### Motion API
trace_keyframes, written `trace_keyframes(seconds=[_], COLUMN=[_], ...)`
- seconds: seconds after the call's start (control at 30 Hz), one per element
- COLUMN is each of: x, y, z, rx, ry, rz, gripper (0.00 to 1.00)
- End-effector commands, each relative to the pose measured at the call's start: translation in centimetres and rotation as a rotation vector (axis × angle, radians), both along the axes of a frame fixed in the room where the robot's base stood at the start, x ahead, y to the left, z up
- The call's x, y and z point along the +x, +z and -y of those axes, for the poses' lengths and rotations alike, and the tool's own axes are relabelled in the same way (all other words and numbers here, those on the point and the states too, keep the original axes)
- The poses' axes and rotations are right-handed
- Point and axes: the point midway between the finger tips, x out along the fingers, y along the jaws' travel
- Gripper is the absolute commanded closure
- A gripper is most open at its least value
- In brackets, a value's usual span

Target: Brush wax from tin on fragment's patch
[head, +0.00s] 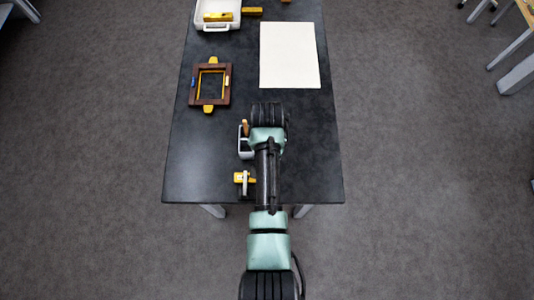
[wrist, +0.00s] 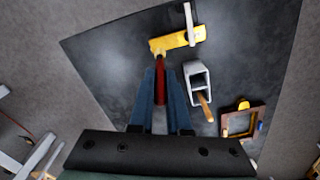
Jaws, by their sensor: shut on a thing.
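My gripper (wrist: 160,92) is shut on a slim red handle (wrist: 160,84), probably the brush. Its far end reaches a yellow block (wrist: 185,39) with a white bar; I cannot tell whether they touch. In the head view my arm hides the gripper and handle, while the yellow block (head: 240,178) shows near the table's front edge. The brown frame-like piece (head: 195,98), with a gilt inner edge and yellow tabs, lies at left and looks like the fragment. It also shows in the wrist view (wrist: 226,124). I cannot make out its patch or a wax tin.
A pale grey holder (head: 245,154) with a wooden-handled tool stands beside my arm on the black table (head: 190,150). A white sheet (head: 290,55) lies at the back right. A white tray (head: 216,25) with yellow items is at the back left. The right front is clear.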

Motion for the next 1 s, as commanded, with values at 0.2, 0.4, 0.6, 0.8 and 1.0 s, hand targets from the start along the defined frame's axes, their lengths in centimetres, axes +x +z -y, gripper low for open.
trace_keyframes(seconds=[0.2, 0.4, 0.6, 0.8, 1.0], x=[-0.1, 0.0, 0.0, 0.0, 0.0], y=[0.1, 0.9, 2.6, 3.2, 3.2], z=[0.0, 0.0, 0.0, 0.0, 0.0], rx=[-0.001, 0.000, 0.000, 0.000, 0.000], ry=[0.000, 0.000, 0.000, 0.000, 0.000], rz=[-0.001, 0.002, 0.002, -0.001, -0.001], gripper=[1.00, 1.00, 1.00, 1.00, 1.00])
